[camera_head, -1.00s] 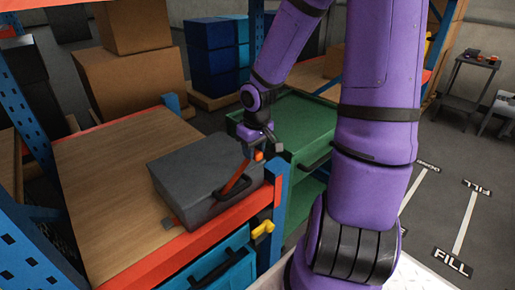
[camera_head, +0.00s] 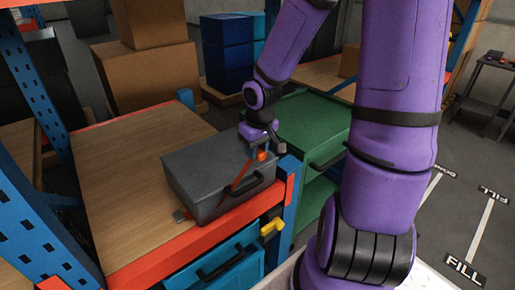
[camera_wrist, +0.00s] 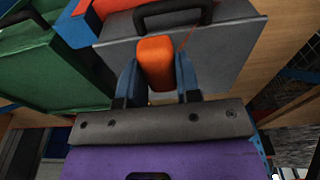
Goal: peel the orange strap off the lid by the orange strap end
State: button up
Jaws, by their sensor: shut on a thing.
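A dark grey case (camera_head: 215,175) with a black handle (camera_head: 247,184) sits on the wooden shelf near its orange front edge. The orange strap (camera_head: 244,172) runs from the case's front up to my gripper (camera_head: 262,150). The orange strap end (camera_wrist: 155,62) is a thick block between my two blue-grey fingers in the wrist view, and my gripper is shut on it. My gripper is above the right part of the case, near the handle. How much strap still sticks to the lid is unclear.
A green cabinet (camera_head: 310,125) stands right of the shelf. A blue bin (camera_head: 222,265) is below the shelf edge, with a yellow piece (camera_head: 271,227) beside it. Cardboard boxes (camera_head: 150,75) stand at the back. The wooden shelf top (camera_head: 115,165) left of the case is bare.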

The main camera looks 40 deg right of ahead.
jog(key=shift+a, duration=0.1)
jog(key=a+r, duration=0.1)
jog(key=a, duration=0.5)
jog(key=shift+a+r, duration=0.4)
dwell(0.3)
jog(key=shift+s, duration=0.1)
jog(key=a, duration=0.7)
dwell(0.8)
jog(key=shift+s+a, duration=0.1)
jog(key=a, duration=0.6)
jog(key=shift+a, duration=0.4)
dwell(0.6)
jog(key=shift+s+a, duration=0.1)
jog(key=a, duration=0.6)
jog(key=shift+a, duration=0.4)
dwell(0.5)
